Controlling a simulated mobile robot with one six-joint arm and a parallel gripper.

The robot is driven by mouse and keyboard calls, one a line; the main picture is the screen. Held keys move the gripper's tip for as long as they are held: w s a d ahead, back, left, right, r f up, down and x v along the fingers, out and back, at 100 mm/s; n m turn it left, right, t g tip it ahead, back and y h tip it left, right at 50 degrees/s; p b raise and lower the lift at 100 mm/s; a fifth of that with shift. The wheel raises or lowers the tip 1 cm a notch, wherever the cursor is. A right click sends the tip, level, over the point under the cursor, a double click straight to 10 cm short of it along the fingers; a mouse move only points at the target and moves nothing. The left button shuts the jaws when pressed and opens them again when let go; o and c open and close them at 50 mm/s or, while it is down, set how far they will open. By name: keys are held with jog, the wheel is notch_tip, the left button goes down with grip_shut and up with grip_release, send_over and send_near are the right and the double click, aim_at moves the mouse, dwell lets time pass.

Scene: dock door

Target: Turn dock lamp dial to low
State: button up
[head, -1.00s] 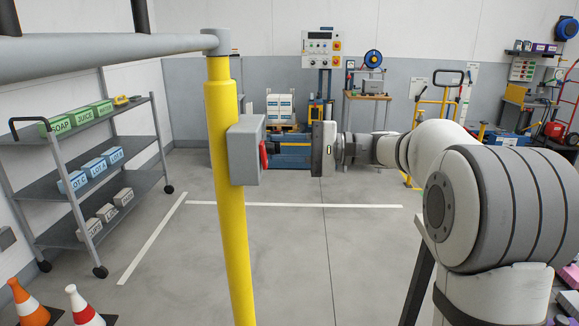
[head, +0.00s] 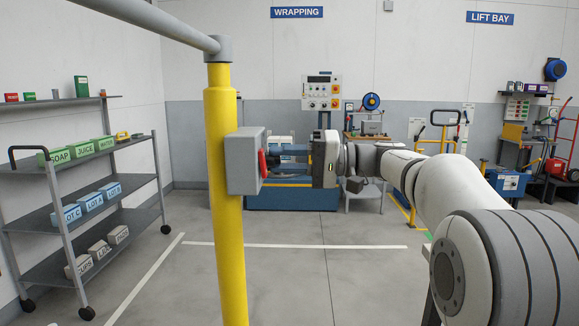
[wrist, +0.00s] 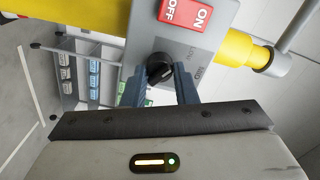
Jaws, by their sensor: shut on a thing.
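The dark round dial (wrist: 160,68) sits on the grey switch box (wrist: 146,40), with small faint labels beside it; one seems to read LOW. I cannot tell which label its pointer faces. My gripper (wrist: 160,78) has its two blue fingers on either side of the dial, shut on it. In the head view, the grey box (head: 243,162) is fixed to a yellow post, and my gripper (head: 272,156) reaches its right face from the right. A red ON/OFF switch (wrist: 185,12) is on the same face.
The yellow post (head: 222,250) carries a grey rail (head: 150,20) at the top left. A shelf cart (head: 90,205) with labelled boxes stands at left. A control panel (head: 322,93) and blue equipment (head: 290,197) stand behind. The floor between is clear.

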jog(key=shift+a+r, duration=0.1)
jog(key=shift+r, duration=0.05)
jog(key=o, duration=0.8)
jog(key=shift+a, duration=0.15)
jog(key=shift+o, duration=1)
jog(key=d, duration=0.8)
jog(key=shift+s+p, duration=0.15)
jog(key=shift+p, duration=0.2)
jog(key=shift+s+a, duration=0.1)
